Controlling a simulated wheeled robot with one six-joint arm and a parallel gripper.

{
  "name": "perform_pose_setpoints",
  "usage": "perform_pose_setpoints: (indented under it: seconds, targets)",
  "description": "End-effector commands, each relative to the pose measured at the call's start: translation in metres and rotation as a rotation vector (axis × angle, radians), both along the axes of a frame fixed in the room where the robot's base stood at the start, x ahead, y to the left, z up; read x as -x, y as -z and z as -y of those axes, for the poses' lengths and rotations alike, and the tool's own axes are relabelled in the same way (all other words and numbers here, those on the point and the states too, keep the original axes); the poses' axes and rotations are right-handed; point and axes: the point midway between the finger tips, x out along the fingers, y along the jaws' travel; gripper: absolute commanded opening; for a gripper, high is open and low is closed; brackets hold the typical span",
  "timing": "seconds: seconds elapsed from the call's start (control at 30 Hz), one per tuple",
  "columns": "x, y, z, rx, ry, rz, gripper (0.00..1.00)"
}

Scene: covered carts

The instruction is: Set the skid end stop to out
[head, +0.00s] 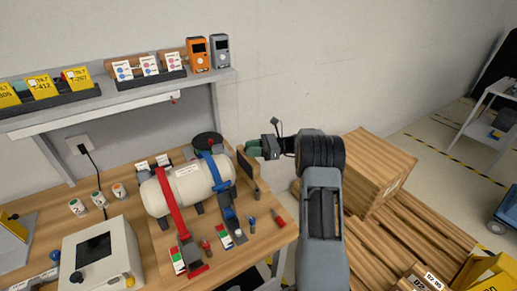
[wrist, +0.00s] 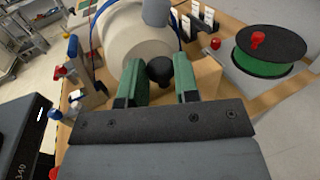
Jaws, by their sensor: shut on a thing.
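The end stop (head: 247,172) is an upright wooden board at the right end of the skid, beside the cream cylinder (head: 187,184). In the wrist view the tan wood of the end stop (wrist: 207,77) shows behind my fingers, with a round black knob (wrist: 160,71) in front of it. My gripper (head: 254,149) reaches in from the right at the board's upper edge. In the wrist view its green fingers (wrist: 160,62) are on both sides of the knob, shut on it. Any position mark is not readable.
A red strap (head: 170,204) and a blue strap (head: 217,172) cross the cylinder. A green spool with black flanges (wrist: 270,50) stands close by. A white device (head: 100,256) is at the front left.

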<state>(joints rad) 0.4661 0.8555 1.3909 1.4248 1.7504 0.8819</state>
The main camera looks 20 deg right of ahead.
Motion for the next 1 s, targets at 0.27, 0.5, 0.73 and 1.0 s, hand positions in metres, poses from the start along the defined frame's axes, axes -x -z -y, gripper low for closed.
perform_pose_setpoints:
  seconds: [0.27, 0.5, 0.73, 1.0]
  targets:
    - [0.000, 0.000, -0.001, 0.000, -0.004, 0.000, 0.00]
    - [0.000, 0.000, 0.002, 0.000, 0.001, 0.000, 0.38]
    - [0.003, 0.001, 0.013, 0.000, 0.002, 0.001, 0.38]
    - [0.015, 0.003, 0.063, 0.001, 0.005, 0.002, 0.38]
